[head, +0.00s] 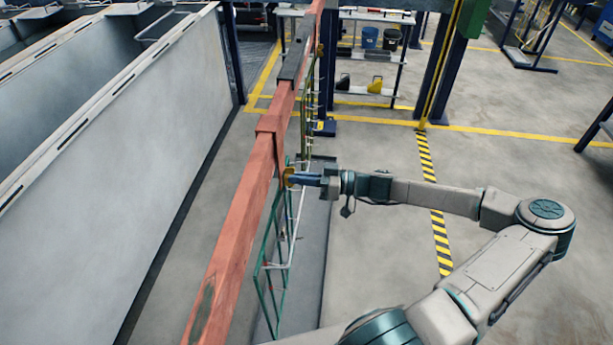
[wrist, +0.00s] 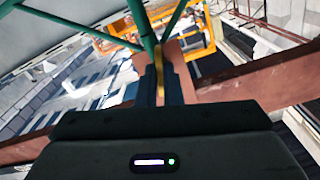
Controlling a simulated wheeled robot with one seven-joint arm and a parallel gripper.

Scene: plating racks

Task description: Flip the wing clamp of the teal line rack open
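The teal line rack (head: 262,268) hangs beside the red-brown bar; its teal rods also show at the top of the wrist view (wrist: 145,27). The yellow wing clamp (head: 289,178) sits on the bar side at the rack's top. In the wrist view the clamp (wrist: 159,72) shows as a thin yellow strip seen edge-on. My gripper (head: 296,178) reaches it from the right. In the wrist view the two dark blue fingers (wrist: 160,88) lie close on both sides of the strip and appear shut on it. The clamp's hinge is hidden.
The red-brown bar (head: 243,213) runs lengthwise through the head view. Another rack (head: 308,112) hangs farther along it. A large grey tank (head: 125,150) stands at left. Open floor (head: 385,270) lies right of the bar. A shelf with buckets (head: 370,38) stands at the back.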

